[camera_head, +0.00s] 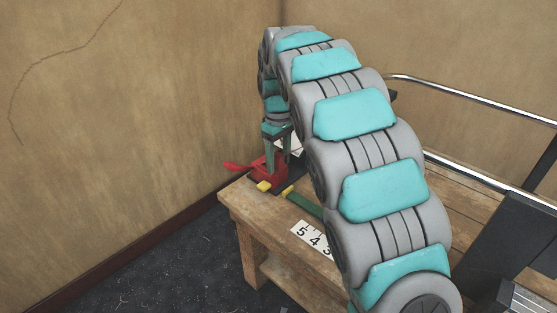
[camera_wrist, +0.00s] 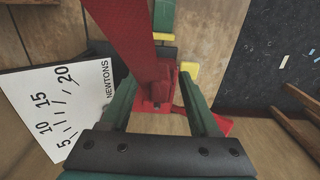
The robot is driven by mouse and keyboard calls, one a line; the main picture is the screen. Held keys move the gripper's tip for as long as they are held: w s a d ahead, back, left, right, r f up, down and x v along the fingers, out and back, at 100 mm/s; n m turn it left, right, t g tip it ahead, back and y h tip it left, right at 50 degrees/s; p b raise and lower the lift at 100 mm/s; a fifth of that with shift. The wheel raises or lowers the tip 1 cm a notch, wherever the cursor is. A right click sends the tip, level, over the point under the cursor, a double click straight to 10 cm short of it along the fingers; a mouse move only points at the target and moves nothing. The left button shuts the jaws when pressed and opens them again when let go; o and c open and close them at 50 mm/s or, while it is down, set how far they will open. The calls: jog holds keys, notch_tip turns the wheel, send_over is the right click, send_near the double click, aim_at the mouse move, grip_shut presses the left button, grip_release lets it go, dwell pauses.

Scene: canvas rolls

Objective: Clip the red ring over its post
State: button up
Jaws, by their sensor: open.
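A red fixture (camera_head: 268,172) with a red lever (camera_head: 236,166) stands at the far end of the wooden table (camera_head: 236,208). My gripper (camera_head: 278,147) points down over it, with its green fingers apart. In the wrist view, a broad red bar (camera_wrist: 131,40) runs from the top edge down between the open fingers to the red fixture (camera_wrist: 158,92). My gripper (camera_wrist: 157,82) straddles these red parts. I see no gap-free contact and cannot tell if either finger touches them. I cannot make out a separate red ring or its post; they may be hidden or part of the red fixture.
A white dial marked NEWTONS (camera_wrist: 48,112) stands beside the fixture. Yellow blocks (camera_head: 264,186) and a green bar (camera_head: 305,203) lie in front of it. A number card (camera_head: 313,238) is on the table. Walls stand close behind; a metal rail (camera_head: 470,98) runs at right.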

notch_tip(320, 180, up, 8)
jog(key=shift+f, duration=0.15)
dwell(0.3)
dwell(0.5)
